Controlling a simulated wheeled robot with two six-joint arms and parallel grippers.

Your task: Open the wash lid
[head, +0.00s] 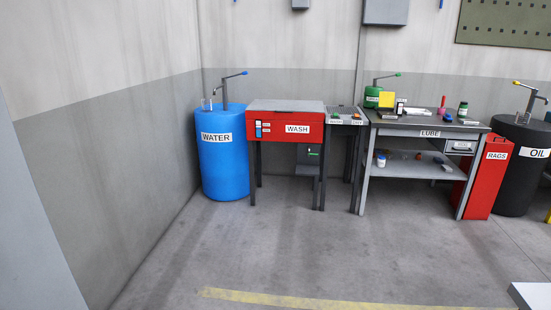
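The wash station is a red box (275,130) on dark legs, with a "WASH" label on its front. Its grey lid (287,106) lies flat on top and looks closed. The station stands against the back wall, some distance ahead of me, between the blue water barrel and a small grey stand. Neither of my grippers shows in the head view.
A blue water barrel (223,160) with a pump stands left of the wash station. On the right are a small grey stand (346,115), a lube bench (415,131), a red rags bin (486,175) and a black oil barrel (520,185). The floor (290,240) ahead is clear.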

